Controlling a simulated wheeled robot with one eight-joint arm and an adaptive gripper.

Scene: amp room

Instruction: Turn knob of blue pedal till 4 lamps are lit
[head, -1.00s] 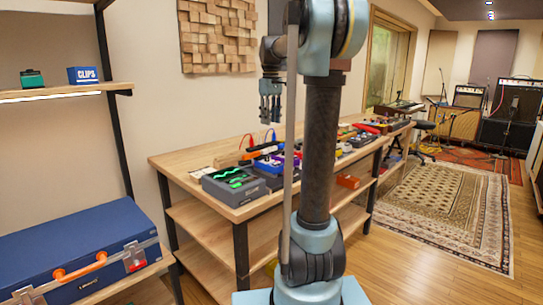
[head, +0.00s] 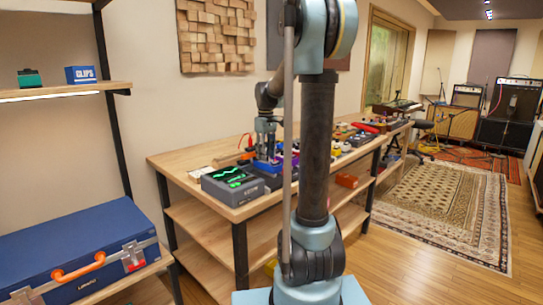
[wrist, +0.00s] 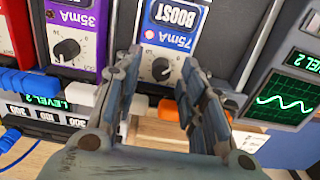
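The blue pedal (wrist: 175,25), marked BOOST and 75mA, is at the top centre of the wrist view. Its dark round knob (wrist: 162,68) with a white pointer line shows between the fingers. My gripper (wrist: 160,78) is open, one finger on each side of the knob. I cannot tell whether either finger touches it. In the head view my gripper (head: 265,153) is down over the blue pedal (head: 268,167) on the bench. A small pinkish spot shows on the pedal; I cannot make out how many lamps are lit.
A grey unit with a green wave screen (wrist: 284,100) stands right of the pedal. A purple pedal (wrist: 75,20) marked 35mA is on the left, with a red one (wrist: 15,35) beyond. More pedals crowd the wooden bench (head: 172,161). A blue case (head: 70,245) sits lower left.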

